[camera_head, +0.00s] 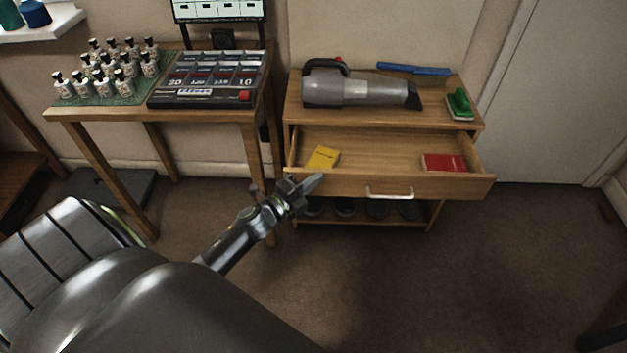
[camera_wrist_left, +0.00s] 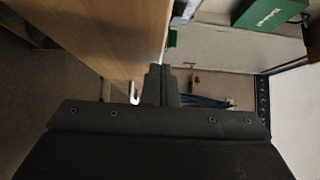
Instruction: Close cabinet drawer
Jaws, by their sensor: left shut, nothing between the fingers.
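The cabinet drawer (camera_head: 340,187) is pulled out from the wooden cabinet (camera_head: 470,122) in the head view. A yellow item (camera_head: 322,158) and a red item (camera_head: 444,162) lie inside it. Its silver handle (camera_head: 389,193) is at the middle of its front. My left gripper (camera_head: 314,183) is shut and empty, at the left part of the drawer front; whether it touches cannot be told. In the left wrist view the shut fingers (camera_wrist_left: 162,82) are beside a wooden panel (camera_wrist_left: 110,35), with a pale handle (camera_wrist_left: 134,93) to their left. My right gripper is not in view.
A grey handheld vacuum (camera_head: 360,88), a blue tool (camera_head: 414,69) and a green brush (camera_head: 460,103) lie on the cabinet top. A table (camera_head: 100,114) with several bottles (camera_head: 105,68) stands left. The floor (camera_head: 480,270) at the right is clear.

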